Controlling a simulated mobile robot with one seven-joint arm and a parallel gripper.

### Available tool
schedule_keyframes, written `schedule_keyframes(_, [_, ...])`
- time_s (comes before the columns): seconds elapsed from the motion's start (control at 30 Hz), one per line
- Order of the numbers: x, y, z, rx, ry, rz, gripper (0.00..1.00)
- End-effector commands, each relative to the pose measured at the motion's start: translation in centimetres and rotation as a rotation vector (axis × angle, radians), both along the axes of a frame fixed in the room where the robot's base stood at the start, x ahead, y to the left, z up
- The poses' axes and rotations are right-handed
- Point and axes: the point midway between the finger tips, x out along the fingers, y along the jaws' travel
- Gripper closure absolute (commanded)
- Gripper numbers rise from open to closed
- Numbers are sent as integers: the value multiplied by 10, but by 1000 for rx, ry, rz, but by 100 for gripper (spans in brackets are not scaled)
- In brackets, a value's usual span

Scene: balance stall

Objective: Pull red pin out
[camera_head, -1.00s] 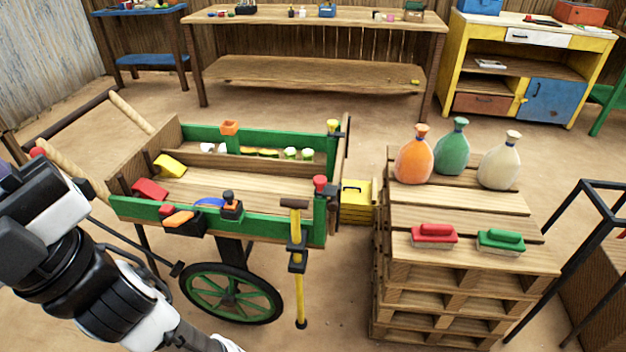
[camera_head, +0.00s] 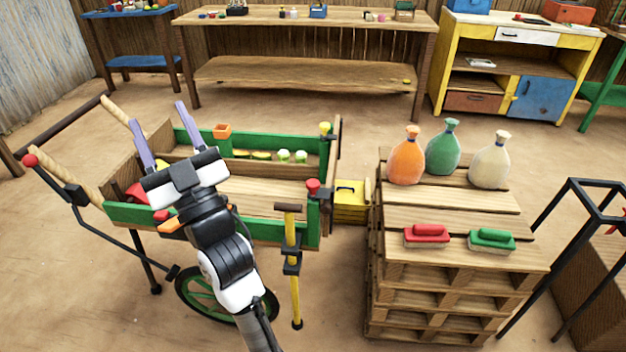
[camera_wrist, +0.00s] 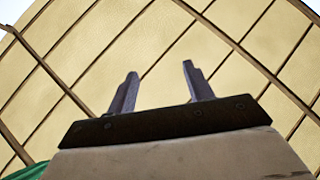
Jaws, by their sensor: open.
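A red pin (camera_head: 313,187) with a rounded head stands at the near right corner of the green-sided cart (camera_head: 275,232). A yellow pin (camera_head: 325,128) stands at the far right corner. My gripper (camera_head: 157,113) is open and empty, above the cart's left part and well to the left of the red pin. Its two purple-grey fingers point up and away. The wrist view shows the fingers (camera_wrist: 160,70) apart before a tan gridded panel, with no pin in view. My arm hides part of the cart's tray and near side.
A yellow post with a brown handle (camera_head: 288,208) stands by the cart's near right corner. A pallet stack (camera_head: 450,282) to the right holds three sacks and two brushes. A red knob (camera_head: 30,160) tops a lever at the left.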

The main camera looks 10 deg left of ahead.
Motion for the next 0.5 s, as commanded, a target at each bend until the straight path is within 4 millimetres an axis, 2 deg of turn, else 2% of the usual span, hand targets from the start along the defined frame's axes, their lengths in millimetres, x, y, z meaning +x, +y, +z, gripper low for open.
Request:
schedule_keyframes(0.03, [45,-27,-36,-67,119,-85,49])
schedule_keyframes(0.07, [67,-44,-59,-105,183,-126,49])
schedule_keyframes(0.1, [90,-67,-91,-150,269,-171,49])
schedule_keyframes(0.17, [116,-104,-138,-207,389,-228,49])
schedule_keyframes(0.2, [126,-127,-167,-238,464,-257,49])
schedule_keyframes(0.3, [136,-178,-229,-286,614,-298,49])
schedule_keyframes(0.33, [135,-190,-243,-295,648,-304,49])
schedule_keyframes(0.4, [133,-212,-270,-307,710,-314,49])
schedule_keyframes(0.5, [128,-229,-291,-317,759,-316,49])
